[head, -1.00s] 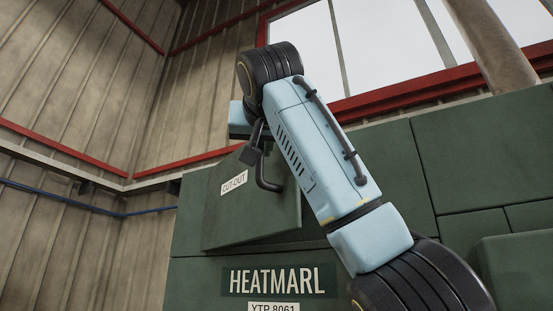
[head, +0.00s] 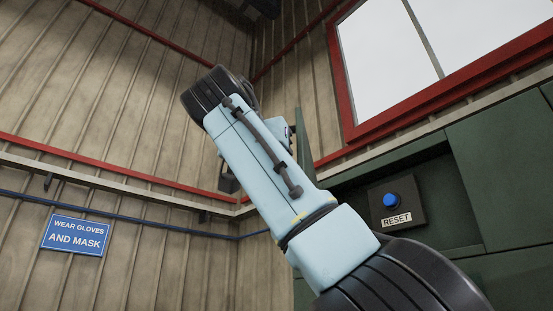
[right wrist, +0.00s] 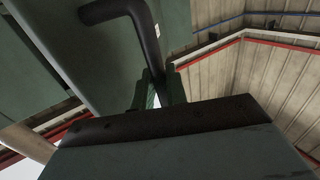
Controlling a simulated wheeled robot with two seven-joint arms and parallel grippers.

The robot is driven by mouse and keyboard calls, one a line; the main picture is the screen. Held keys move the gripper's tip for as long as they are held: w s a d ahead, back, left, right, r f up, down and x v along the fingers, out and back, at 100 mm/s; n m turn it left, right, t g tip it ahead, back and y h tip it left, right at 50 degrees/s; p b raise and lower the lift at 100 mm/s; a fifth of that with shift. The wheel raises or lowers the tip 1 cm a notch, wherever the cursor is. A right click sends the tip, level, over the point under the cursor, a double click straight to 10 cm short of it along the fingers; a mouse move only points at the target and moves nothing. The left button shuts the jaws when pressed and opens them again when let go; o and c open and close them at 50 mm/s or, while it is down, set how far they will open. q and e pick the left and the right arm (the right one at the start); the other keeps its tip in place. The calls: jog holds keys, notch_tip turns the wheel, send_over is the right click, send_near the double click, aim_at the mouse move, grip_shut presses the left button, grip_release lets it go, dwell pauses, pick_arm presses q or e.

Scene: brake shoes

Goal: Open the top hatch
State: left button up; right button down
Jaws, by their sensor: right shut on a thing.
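The top hatch is a dark green panel, swung out and seen nearly edge-on in the head view (head: 304,145), largely hidden behind my right arm. In the right wrist view, its green face (right wrist: 85,60) fills the upper left. A bent black handle (right wrist: 148,38) stands out from it. My right gripper (right wrist: 158,90) is shut on the end of this handle. In the head view, the arm covers most of the grip. My left gripper is not in view.
The uncovered recess in the green cabinet shows a blue RESET button (head: 390,200) on a dark box. A blue sign (head: 75,235) about gloves and mask hangs on the corrugated wall at left. A red-framed window (head: 400,50) is at upper right.

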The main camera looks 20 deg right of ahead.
jog(key=shift+w+a+r, duration=0.15)
jog(key=shift+w+a, duration=0.05)
jog(key=shift+w, duration=0.05)
jog(key=shift+a, duration=0.1)
dwell(0.3)
jog(key=c, duration=1.5)
grip_release()
